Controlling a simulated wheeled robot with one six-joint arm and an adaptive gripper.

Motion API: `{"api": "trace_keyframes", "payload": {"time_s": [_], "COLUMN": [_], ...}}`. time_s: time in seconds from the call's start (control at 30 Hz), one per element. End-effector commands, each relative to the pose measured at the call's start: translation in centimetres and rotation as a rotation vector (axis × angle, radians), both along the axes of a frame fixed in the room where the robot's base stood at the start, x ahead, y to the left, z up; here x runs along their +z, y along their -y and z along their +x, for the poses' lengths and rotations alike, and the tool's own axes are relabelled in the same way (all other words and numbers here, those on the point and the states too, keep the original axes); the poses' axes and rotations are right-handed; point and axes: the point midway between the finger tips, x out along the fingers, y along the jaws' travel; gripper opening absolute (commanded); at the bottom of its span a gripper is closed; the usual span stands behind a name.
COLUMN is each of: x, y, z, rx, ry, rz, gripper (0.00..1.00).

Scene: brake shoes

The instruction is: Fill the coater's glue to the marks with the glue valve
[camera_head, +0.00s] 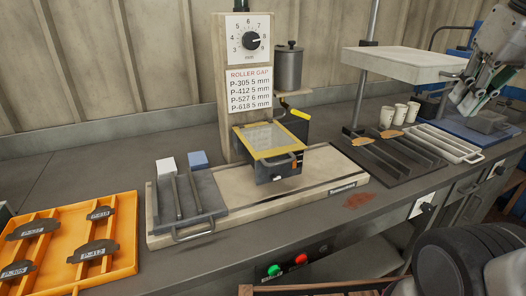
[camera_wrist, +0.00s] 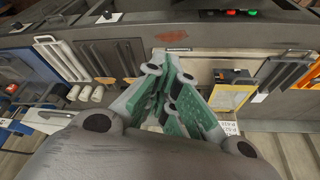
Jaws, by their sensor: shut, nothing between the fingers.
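The coater (camera_head: 270,155) stands at the middle of the bench, a black box with a yellow-framed clear cover and a front handle. The wrist view also shows the coater (camera_wrist: 230,95), turned around, right of my fingers. A yellow lever, apparently the glue valve (camera_head: 300,114), sticks out at the coater's back right, below a grey metal pot (camera_head: 288,67) on a shelf. The glue level and its marks cannot be made out. My gripper (camera_head: 463,106) is at the far right, above the bench and well apart from the coater. Its green-padded fingers (camera_wrist: 160,78) are shut and empty.
An orange tray (camera_head: 133,237) of labelled brake shoes is at the left. A grey slotted rack (camera_head: 210,200) stands left of the coater. A reddish stain (camera_head: 358,200) marks the bench.

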Motion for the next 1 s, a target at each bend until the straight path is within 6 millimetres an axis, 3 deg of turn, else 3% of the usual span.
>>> {"api": "trace_keyframes", "payload": {"time_s": [0.53,1.0], "x": [0.6,-0.6], "y": [0.1,1.9], "z": [-0.3,-4.8], "rx": [-0.001,-0.008], "ry": [0.0,0.002], "rz": [-0.001,0.0], "gripper": [0.0,0.0]}}
